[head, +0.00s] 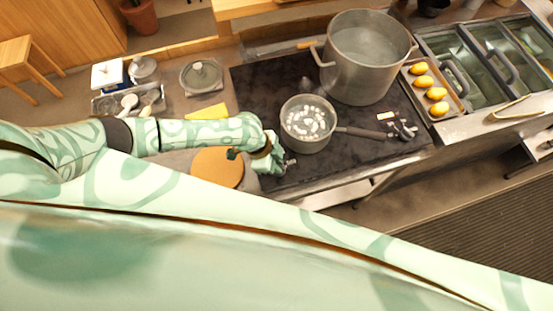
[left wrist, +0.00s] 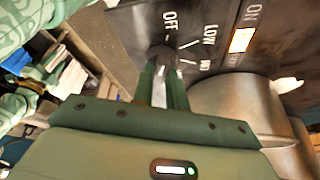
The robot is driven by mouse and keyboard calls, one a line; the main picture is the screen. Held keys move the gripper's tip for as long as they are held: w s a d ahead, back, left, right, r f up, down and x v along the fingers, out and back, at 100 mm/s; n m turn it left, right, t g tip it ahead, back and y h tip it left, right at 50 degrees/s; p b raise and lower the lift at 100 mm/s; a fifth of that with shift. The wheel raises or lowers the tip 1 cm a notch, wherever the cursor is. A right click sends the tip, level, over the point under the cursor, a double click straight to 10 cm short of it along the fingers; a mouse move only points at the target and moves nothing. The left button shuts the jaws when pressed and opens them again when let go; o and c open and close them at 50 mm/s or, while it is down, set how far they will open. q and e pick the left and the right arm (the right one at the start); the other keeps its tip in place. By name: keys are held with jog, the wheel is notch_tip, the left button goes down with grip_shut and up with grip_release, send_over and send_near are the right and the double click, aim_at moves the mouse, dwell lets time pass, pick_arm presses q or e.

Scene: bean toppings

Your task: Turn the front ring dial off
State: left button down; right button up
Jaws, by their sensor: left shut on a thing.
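My left gripper (head: 285,163) is at the front left corner of the dark cooktop (head: 262,97), just left of the small pot. In the left wrist view its two green fingers (left wrist: 161,88) are shut on a dark round dial (left wrist: 162,58). The dial sits on a black panel (left wrist: 205,15) with the words OFF, LOW and ON. An indicator (left wrist: 241,40) beside ON glows orange-white. The fingers partly hide the dial, and I cannot tell its exact setting. My right gripper is not in view.
The small pot (head: 318,143) holds water and pale pieces; its handle points right. A large pot (head: 364,60) stands behind it. A tray of yellow items (head: 448,90) is at the right. A round brown board (head: 214,168) lies left of the cooktop, by my left arm.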

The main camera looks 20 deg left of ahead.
pick_arm(q)
jog(key=shift+n, duration=0.3)
jog(key=c, duration=1.4)
grip_release()
jog(key=p+v, duration=0.2)
jog(key=v, duration=1.4)
jog(key=shift+r, duration=0.15)
jog(key=shift+s+a, duration=0.1)
jog(key=shift+s, duration=0.05)
